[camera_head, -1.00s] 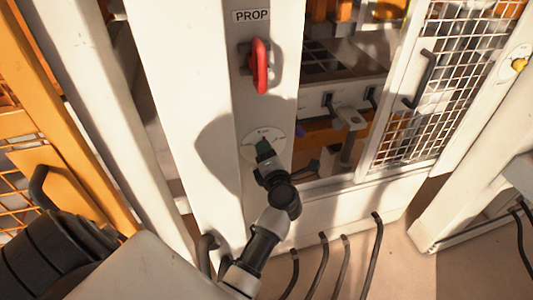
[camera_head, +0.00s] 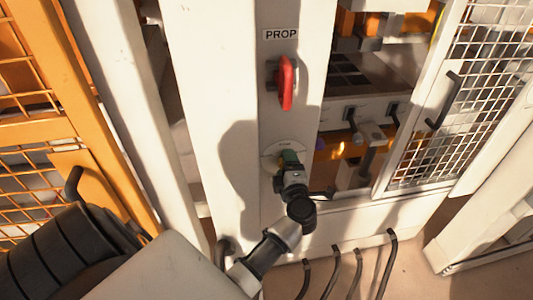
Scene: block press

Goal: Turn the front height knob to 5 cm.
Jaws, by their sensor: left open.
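A round pale dial plate (camera_head: 270,149) is on the white column's front face, below the red handle. I cannot tell whether the fingers touch the knob. The dial's marks are too small to read, and its lower part is covered. My right gripper is not in view.
A white mesh door (camera_head: 445,110) with a dark handle stands to the right of the machine's opening. An orange mesh fence (camera_head: 40,128) is on the left. Several dark hooked rods (camera_head: 335,270) rise below.

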